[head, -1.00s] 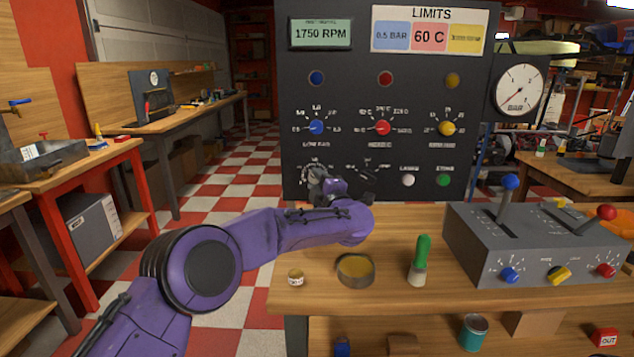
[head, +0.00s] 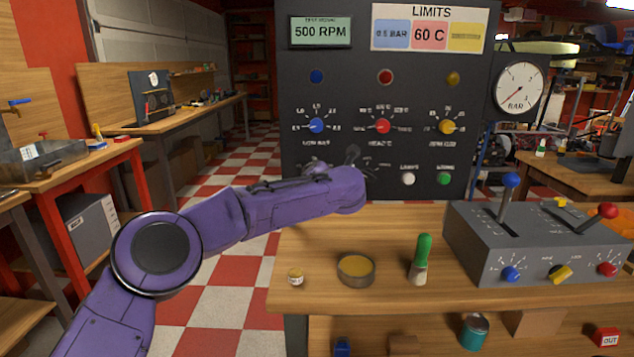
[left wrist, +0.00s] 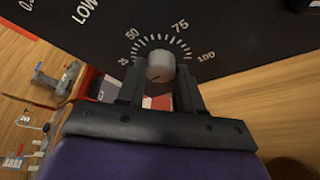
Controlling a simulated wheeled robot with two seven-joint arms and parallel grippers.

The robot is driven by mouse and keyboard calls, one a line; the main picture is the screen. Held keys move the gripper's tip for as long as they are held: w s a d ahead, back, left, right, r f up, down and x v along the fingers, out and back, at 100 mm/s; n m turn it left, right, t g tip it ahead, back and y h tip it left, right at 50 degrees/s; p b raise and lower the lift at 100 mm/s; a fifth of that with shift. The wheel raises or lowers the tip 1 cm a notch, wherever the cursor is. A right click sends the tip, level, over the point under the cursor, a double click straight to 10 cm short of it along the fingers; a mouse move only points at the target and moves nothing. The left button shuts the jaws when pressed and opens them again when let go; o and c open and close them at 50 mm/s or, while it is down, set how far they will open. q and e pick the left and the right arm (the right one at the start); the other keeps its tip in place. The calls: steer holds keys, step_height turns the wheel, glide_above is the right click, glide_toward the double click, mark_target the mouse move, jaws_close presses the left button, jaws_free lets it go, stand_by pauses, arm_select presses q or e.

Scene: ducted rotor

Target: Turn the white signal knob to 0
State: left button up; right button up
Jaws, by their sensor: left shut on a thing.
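The white signal knob (left wrist: 160,66) shows in the left wrist view, with a dial marked 25, 50, 75 and 100 around its upper side. A small dark mark sits low on its face; the lower part of the dial is hidden by my gripper. My left gripper (left wrist: 159,86) has its two dark fingers on either side of the knob and is shut on it. In the head view my purple left arm covers the knob. The display (head: 321,32) on the dark panel (head: 300,180) reads 500 RPM. My right gripper is not in view.
Blue (head: 316,125), red (head: 382,126) and yellow (head: 446,127) knobs sit above on the panel. A pressure gauge (head: 518,88) hangs at its right.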

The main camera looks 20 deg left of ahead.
arm_select(q)
steer(key=shift+a+n+h+b, duration=0.1)
steer(key=shift+n+h+b, duration=0.8)
steer(key=shift+n, duration=0.7)
steer(key=o, duration=1)
steer(key=shift+o, duration=0.2)
steer(key=shift+r, duration=0.1)
steer(key=b+v, duration=0.1)
steer(key=v, duration=0.9)
steer(key=shift+s+b, duration=0.3)
steer(key=shift+r, duration=0.15)
